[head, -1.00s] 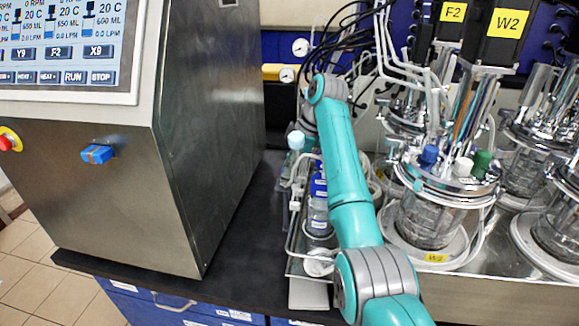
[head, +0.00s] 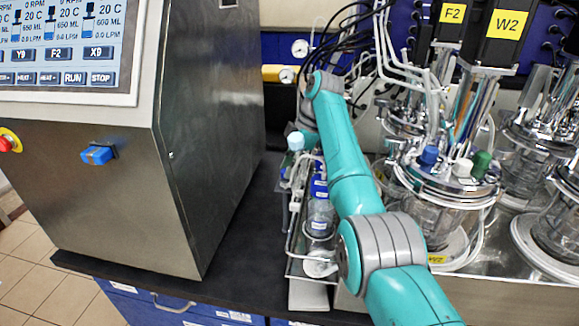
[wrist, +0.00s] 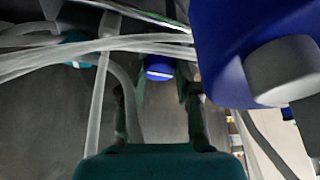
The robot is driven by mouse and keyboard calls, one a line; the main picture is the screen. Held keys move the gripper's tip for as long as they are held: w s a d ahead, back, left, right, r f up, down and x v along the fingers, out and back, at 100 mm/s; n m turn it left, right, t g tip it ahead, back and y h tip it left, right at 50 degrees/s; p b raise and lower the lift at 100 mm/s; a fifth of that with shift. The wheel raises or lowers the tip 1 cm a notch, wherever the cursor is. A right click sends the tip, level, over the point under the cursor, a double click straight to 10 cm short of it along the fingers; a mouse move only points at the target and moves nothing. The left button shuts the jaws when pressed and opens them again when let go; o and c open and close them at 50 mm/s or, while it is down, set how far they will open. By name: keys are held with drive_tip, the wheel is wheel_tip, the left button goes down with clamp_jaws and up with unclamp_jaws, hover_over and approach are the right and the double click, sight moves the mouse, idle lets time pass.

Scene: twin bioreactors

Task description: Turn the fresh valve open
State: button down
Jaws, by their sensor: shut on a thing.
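My gripper (wrist: 157,95) shows in the wrist view, its two dark fingers reaching up from the teal body. A small blue piece with a pale band (wrist: 159,69) shows between the fingers; it looks like the fresh valve's handle, but I cannot read any label or its turn angle. Pale tubes cross in front of the fingers and hide part of the grip. In the head view my teal arm reaches over the bench towards the bottle tray, and the gripper is hidden behind it.
A large blue body with a grey cap (wrist: 285,70) stands close at the right in the wrist view. In the head view, a tray (head: 308,272) holds bottles (head: 319,215) and tubing. The steel control cabinet (head: 215,110) is left, glass reactors (head: 432,215) right.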

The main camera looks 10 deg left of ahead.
drive_tip(key=c, duration=0.8)
unclamp_jaws()
drive_tip(key=v, duration=1.2)
drive_tip(key=shift+f, duration=0.1)
